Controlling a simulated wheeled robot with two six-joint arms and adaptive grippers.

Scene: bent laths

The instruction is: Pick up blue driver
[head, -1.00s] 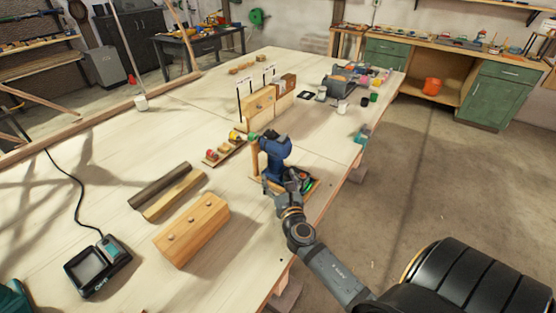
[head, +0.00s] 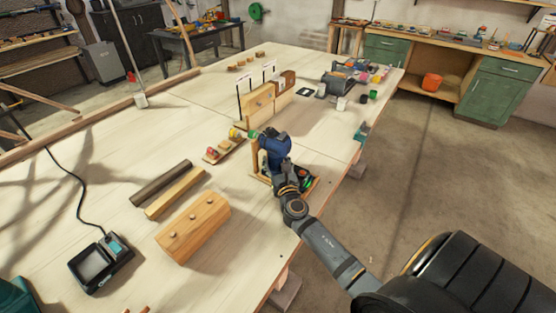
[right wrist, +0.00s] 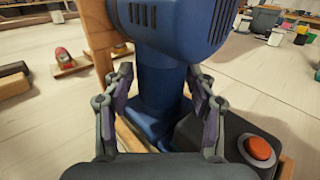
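The blue driver (head: 274,143) stands upright on the workbench, beside a small wooden post, with its green-tipped nose pointing left. In the right wrist view its blue body (right wrist: 175,25) fills the top and its narrower handle (right wrist: 160,92) runs down the middle. My right gripper (head: 284,176) is at the driver's handle, low behind it. In the right wrist view the fingers of my right gripper (right wrist: 163,95) stand on either side of the handle, with a narrow gap seeming to show at the left finger. The driver's foot is partly hidden by the gripper. My left gripper is not in view.
A black box with a red button (right wrist: 258,149) sits close beside the right finger. A wooden block (head: 192,229), two bars (head: 174,194) and a charger-like device (head: 99,262) lie left. Upright boards (head: 262,101) stand beyond the driver. The bench's right edge is near.

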